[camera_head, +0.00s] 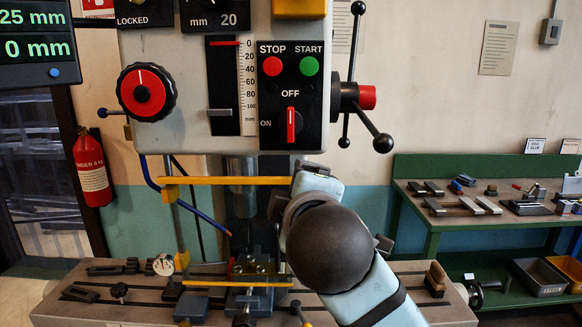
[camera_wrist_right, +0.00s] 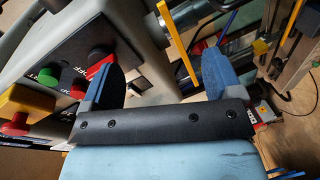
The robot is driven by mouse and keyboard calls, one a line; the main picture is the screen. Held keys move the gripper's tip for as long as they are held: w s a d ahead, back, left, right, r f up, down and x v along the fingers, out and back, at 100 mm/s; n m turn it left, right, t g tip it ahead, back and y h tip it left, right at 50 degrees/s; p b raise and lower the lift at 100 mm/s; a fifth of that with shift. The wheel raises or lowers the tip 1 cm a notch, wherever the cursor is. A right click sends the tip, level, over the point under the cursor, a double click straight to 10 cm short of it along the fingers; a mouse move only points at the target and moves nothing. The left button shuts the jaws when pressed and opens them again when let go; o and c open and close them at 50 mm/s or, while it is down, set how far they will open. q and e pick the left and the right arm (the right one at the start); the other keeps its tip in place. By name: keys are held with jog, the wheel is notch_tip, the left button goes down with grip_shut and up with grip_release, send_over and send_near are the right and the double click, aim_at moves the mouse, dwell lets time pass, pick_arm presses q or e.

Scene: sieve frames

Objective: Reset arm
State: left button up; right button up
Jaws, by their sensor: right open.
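The right arm (camera_head: 375,290) is light blue with a dark rounded joint, reaching up from the lower right in the head view. Its right gripper (camera_wrist_right: 155,78) is open and empty, with blue-padded fingers apart in the wrist view. In the head view the gripper sits just below the drill press control panel (camera_head: 270,95), partly hidden by the arm. In the wrist view one finger overlaps the panel near the red switch (camera_wrist_right: 98,62); contact cannot be told. The red switch (camera_head: 291,125) stands upright below the OFF label. The left gripper is not in view.
A yellow bar (camera_head: 225,180) runs beside the spindle, left of the gripper. A slotted machine table (camera_head: 80,308) with a vise (camera_head: 252,270) lies below. The handwheel lever knob (camera_head: 383,143) juts out right of the panel. A green bench (camera_head: 460,222) stands right.

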jog(key=d+f+m+g+y+p, duration=0.1)
jog(key=d+f+m+g+p, duration=0.2)
jog(key=f, duration=1.2)
jog(key=d+f+m+g+y+p, duration=0.15)
jog(key=d+f+m, duration=0.3)
jog(key=f, duration=1.05)
jog(key=s+d+f+m+p, duration=0.1)
jog(key=s+d+f+m, duration=0.1)
jog(key=s+f, duration=0.3)
jog(key=s+d+f+m+h+p, duration=0.1)
jog(key=s+d+f, duration=0.4)
jog(key=s, duration=0.3)
jog(key=s+d+f+m+p, duration=0.1)
jog(key=s+d+f+m, duration=0.1)
jog(key=s+f, duration=0.5)
jog(key=shift+s+d+f+m, duration=0.25)
jog(key=shift+d+m, duration=0.1)
jog(key=shift+d, duration=0.55)
